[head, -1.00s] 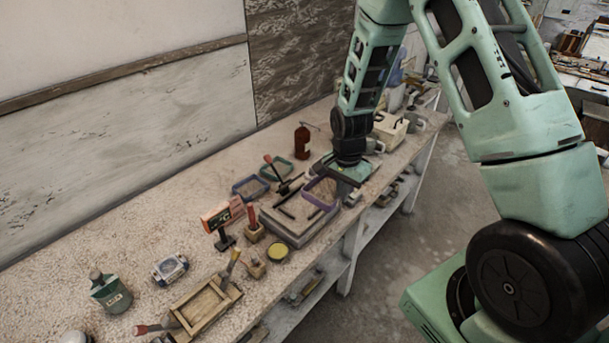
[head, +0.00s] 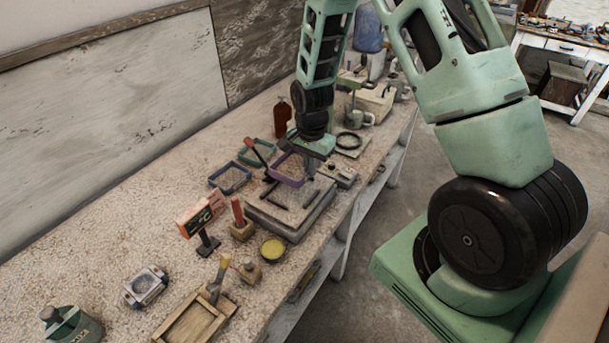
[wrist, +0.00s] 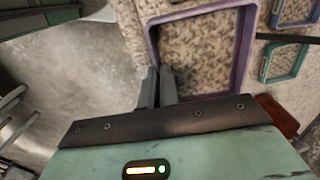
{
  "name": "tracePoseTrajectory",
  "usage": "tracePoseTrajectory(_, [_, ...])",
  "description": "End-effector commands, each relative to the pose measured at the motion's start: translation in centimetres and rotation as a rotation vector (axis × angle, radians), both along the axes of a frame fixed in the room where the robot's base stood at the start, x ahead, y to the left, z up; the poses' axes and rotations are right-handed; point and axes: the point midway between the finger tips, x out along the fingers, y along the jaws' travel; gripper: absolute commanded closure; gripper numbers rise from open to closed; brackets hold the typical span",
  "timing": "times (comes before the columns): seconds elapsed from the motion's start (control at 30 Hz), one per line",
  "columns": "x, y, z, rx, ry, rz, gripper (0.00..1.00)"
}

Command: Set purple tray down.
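The purple tray (head: 289,182) is held in the air near the back of a grey low platform (head: 290,222) on the bench. In the wrist view, the tray's purple rim (wrist: 243,50) encloses a speckled area like the benchtop. My gripper (head: 308,166) is closed on one side wall of the tray. In the wrist view, its two dark fingers (wrist: 159,75) stand close together on either side of that wall. The tray's gap above the bench is hard to judge.
A blue tray (head: 246,184) and a teal tray (head: 270,146) lie left of and behind the purple tray. A red bottle (head: 282,120) stands behind. A red-handled tool (head: 258,151) is close by. A yellow-topped tin (head: 272,249) sits in front. The bench is open toward the wall at left.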

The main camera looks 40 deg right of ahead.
Motion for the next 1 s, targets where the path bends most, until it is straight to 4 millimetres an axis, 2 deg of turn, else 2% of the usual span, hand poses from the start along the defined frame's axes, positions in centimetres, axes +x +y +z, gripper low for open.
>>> tracePoseTrajectory(0.03, [0.0, 0.0, -1.1, 0.0, 0.0, 0.0, 1.0])
tracePoseTrajectory(0.2, [0.0, 0.0, -2.3, 0.0, 0.0, 0.0, 1.0])
tracePoseTrajectory(0.83, [0.3, 0.2, -2.1, -0.012, 0.027, 0.002, 1.0])
tracePoseTrajectory(1.0, [0.3, 0.2, -3.9, -0.011, 0.031, -0.001, 1.0])
